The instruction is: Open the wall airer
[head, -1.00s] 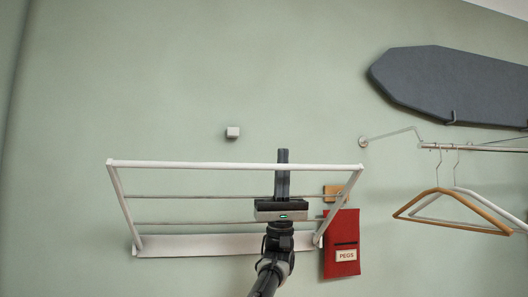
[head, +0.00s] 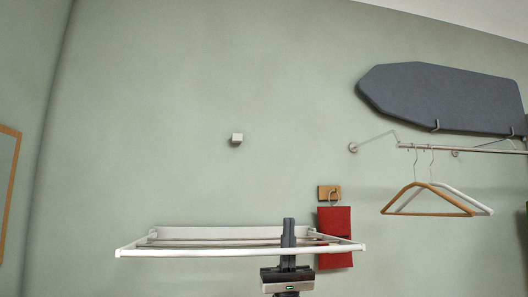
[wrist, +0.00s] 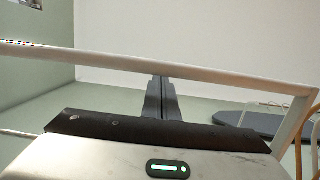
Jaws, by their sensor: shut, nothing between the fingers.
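The white wall airer (head: 215,253) is folded down from the wall and stands out roughly level toward me in the head view. Its white wall plate (head: 215,232) is behind, with thin rails between. My gripper (head: 288,222) is shut and empty, its fingers upright at the airer's front bar, right of its middle. I cannot tell whether the fingers touch the bar.
A red peg bag (head: 335,225) hangs from a wooden hook plate (head: 329,193) just behind the airer's right end. Hangers (head: 427,200) on a rail (head: 460,149) and a dark ironing board (head: 440,97) are on the right.

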